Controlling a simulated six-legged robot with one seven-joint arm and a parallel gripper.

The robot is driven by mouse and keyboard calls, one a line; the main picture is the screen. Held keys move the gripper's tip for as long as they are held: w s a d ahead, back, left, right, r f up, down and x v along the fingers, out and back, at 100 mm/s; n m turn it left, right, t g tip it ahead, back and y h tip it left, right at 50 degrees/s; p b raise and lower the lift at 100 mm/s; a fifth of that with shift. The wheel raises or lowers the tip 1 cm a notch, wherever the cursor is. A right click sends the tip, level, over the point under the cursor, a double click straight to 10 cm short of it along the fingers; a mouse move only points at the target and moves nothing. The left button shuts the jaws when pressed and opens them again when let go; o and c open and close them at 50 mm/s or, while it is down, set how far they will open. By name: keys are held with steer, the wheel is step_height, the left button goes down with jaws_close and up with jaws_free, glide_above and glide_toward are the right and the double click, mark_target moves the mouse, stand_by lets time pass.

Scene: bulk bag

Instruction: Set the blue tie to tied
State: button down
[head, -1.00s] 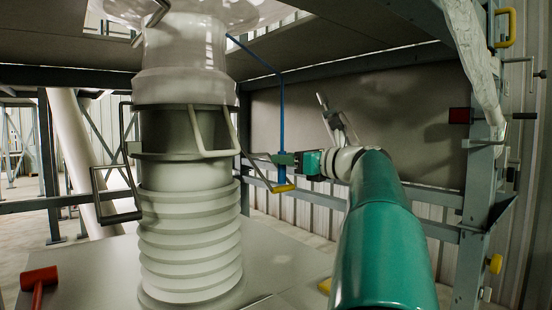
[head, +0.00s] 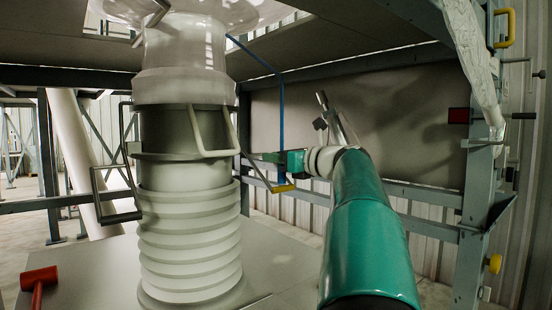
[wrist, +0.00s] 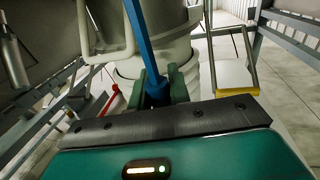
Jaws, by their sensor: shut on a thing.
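The blue tie (head: 281,110) is a thin blue line. It runs from beside the bag's neck, out to the right, then straight down to my gripper. My gripper (head: 275,158) is shut on its lower end, to the right of the grey spout collar. In the wrist view, the tie (wrist: 141,38) comes down from the top, and its thicker blue end sits between the green fingers of my gripper (wrist: 158,90). The pale bag neck (head: 185,60) hangs above the collar.
The ribbed spout (head: 190,245) and bent grey handles (head: 118,190) stand left of my gripper. A yellow-ended lever (head: 283,188) is just below it. A red mallet (head: 39,280) lies at lower left. A frame post (head: 475,230) stands at right.

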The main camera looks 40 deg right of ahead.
step_height(320, 180, up, 11)
steer(key=shift+f, duration=0.2)
stand_by(0.3)
steer(key=shift+s, duration=0.1)
steer(key=c, duration=1.3)
jaws_free()
steer(key=shift+f, duration=0.1)
steer(key=s+d, duration=0.1)
steer(key=s, duration=1.2)
steer(key=shift+s, duration=0.35)
steer(key=shift+w, duration=0.1)
